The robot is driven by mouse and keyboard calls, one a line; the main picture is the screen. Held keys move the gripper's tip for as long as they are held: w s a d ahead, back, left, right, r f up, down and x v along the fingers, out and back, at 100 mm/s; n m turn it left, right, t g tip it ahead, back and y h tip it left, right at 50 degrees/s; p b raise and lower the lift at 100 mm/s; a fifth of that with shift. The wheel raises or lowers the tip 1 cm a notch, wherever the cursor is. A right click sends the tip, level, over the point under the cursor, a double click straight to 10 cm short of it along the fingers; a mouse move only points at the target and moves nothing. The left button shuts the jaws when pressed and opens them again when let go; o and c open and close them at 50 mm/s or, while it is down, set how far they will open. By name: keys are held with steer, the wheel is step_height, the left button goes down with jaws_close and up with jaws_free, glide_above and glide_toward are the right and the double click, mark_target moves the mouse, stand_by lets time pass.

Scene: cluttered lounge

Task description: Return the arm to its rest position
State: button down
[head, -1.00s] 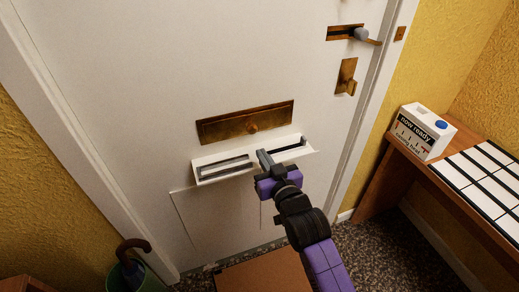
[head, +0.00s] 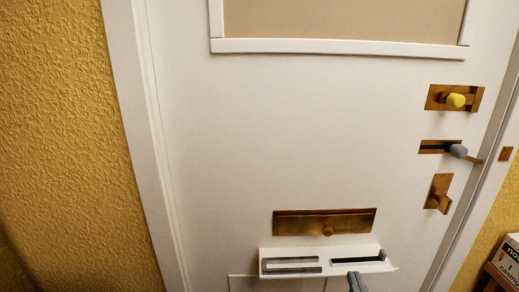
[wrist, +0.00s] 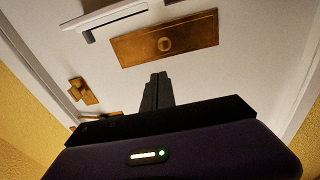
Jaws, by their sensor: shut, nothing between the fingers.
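My gripper (head: 356,279) shows only as a grey fingertip part at the bottom edge of the head view, in front of the right part of a white slotted tray on the door. In the wrist view my gripper (wrist: 157,90) has its two dark fingers together, with nothing between them. The fingers point toward the white door (head: 250,130) below the brass letter plate (wrist: 190,38). The rest of my arm is out of the head view.
The white slotted tray (head: 320,254) juts from the door under the brass letter plate (head: 350,223). A yellow knob (head: 456,100), a grey-knobbed bolt (head: 458,150) and a brass latch (head: 439,194) line the right side. A box (head: 510,258) shows at lower right.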

steer(key=s+a+g+p, duration=0.1)
steer(key=s+g+p, duration=0.2)
steer(key=s, duration=3.4)
steer(key=shift+f+n+g+y, duration=0.3)
steer(key=shift+f+n+g, duration=0.1)
steer(key=shift+f+g, duration=0.1)
steer(key=c, duration=2.2)
jaws_free()
